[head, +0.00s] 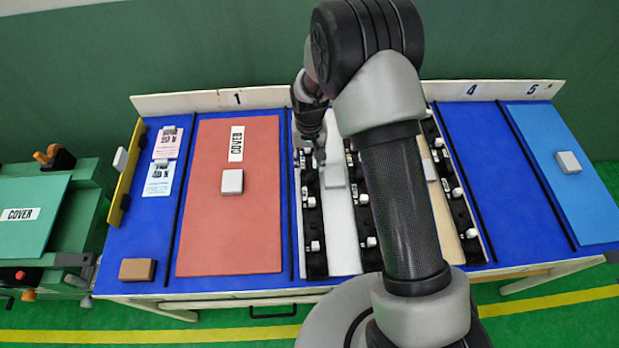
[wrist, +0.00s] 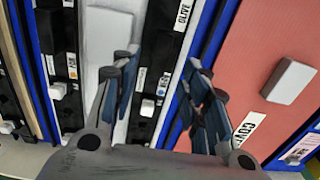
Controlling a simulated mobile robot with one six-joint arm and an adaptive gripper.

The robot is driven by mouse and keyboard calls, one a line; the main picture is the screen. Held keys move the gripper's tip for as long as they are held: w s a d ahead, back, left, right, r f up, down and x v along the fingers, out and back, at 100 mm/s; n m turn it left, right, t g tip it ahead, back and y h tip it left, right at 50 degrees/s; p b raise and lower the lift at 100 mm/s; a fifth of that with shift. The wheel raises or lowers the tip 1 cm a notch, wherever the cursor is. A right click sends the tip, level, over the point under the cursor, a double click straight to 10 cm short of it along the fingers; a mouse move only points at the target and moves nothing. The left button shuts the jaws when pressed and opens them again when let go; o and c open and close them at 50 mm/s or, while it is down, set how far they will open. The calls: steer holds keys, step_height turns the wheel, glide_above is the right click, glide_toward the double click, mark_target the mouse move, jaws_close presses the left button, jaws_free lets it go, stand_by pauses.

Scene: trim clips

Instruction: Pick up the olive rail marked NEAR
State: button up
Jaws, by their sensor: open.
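A black rail with white clips carries a label reading OLIVE (wrist: 182,14) in the wrist view. The rail (wrist: 160,52) runs between my open fingers. In the head view the black rail at the left of the middle bay (head: 315,262) appears to be the same one. I cannot read NEAR on any rail. My gripper (wrist: 161,62) is open and empty, with one finger on each side of the rail; its height above it is hard to tell. In the head view my gripper (head: 318,150) is at the far end of this rail, partly hidden by my arm.
A red COVER panel (head: 210,250) with a white block lies left. A white panel (head: 342,240), further black rails (head: 368,255) and a tan panel (head: 450,215) lie right. Black dividers (head: 180,190) split the blue table. A light blue panel (head: 575,190) lies far right.

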mark_target(310, 172)
steer(key=shift+s+f+b, duration=0.15)
steer(key=shift+f+b, duration=0.75)
steer(key=shift+f, duration=1.85)
steer(key=shift+r, duration=0.1)
steer(key=shift+c, duration=0.2)
jaws_close()
